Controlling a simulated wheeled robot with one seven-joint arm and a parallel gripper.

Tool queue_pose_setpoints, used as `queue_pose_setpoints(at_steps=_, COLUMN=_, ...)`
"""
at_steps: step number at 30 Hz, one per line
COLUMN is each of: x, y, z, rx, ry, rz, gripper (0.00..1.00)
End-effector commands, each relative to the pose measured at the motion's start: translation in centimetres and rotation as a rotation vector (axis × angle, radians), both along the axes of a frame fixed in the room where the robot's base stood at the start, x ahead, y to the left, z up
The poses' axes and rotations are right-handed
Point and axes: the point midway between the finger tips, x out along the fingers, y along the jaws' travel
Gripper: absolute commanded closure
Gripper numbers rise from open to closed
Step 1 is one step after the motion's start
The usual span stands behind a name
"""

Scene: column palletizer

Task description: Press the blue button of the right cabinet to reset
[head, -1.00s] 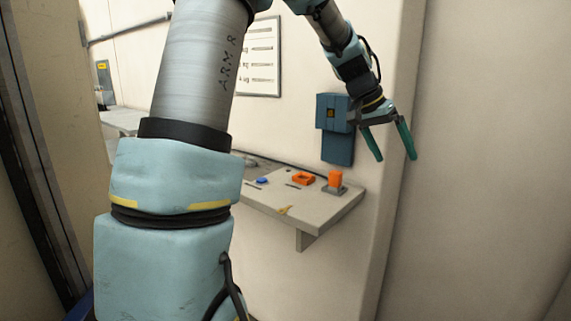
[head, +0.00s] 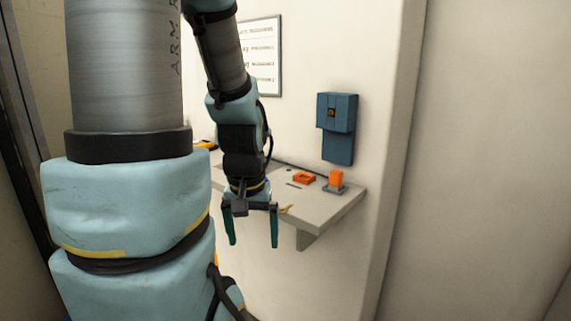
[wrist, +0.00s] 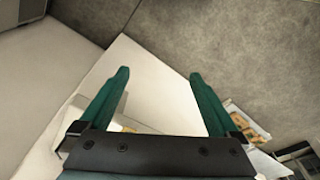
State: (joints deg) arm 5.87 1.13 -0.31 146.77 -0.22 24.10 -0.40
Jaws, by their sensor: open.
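My gripper (head: 253,245) hangs open and empty, fingers pointing down, in front of the shelf in the head view. In the wrist view its two green fingers (wrist: 159,73) are spread with nothing between them. A blue wall box (head: 336,112) with a small dark and yellow square on its front is on the wall, up and right of my gripper and apart from it. I cannot tell whether it is the right cabinet. No blue button can be made out in either view; my arm covers the left part of the shelf.
The grey shelf (head: 325,207) carries an orange ring-shaped piece (head: 303,177), an orange block (head: 336,178) on a grey base and a small yellow item (head: 286,209). A framed chart (head: 266,55) hangs on the wall. The wrist view shows grey floor (wrist: 220,40).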

Motion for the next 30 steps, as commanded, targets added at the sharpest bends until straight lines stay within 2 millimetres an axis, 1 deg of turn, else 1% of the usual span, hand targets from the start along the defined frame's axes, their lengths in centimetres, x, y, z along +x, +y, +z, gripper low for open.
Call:
queue_pose_setpoints(at_steps=1, x=0.01, y=-0.02, z=0.00, rx=0.000, ry=0.000, rz=-0.001, gripper=0.10)
queue_pose_setpoints(at_steps=2, x=0.02, y=-0.02, z=0.00, rx=0.000, ry=0.000, rz=-0.001, gripper=0.14)
queue_pose_setpoints(at_steps=25, x=0.04, y=-0.06, z=0.01, rx=-0.001, ry=0.000, rz=-0.002, gripper=1.00)
queue_pose_setpoints(at_steps=30, x=0.04, y=-0.05, z=0.01, rx=-0.001, ry=0.000, rz=-0.002, gripper=1.00)
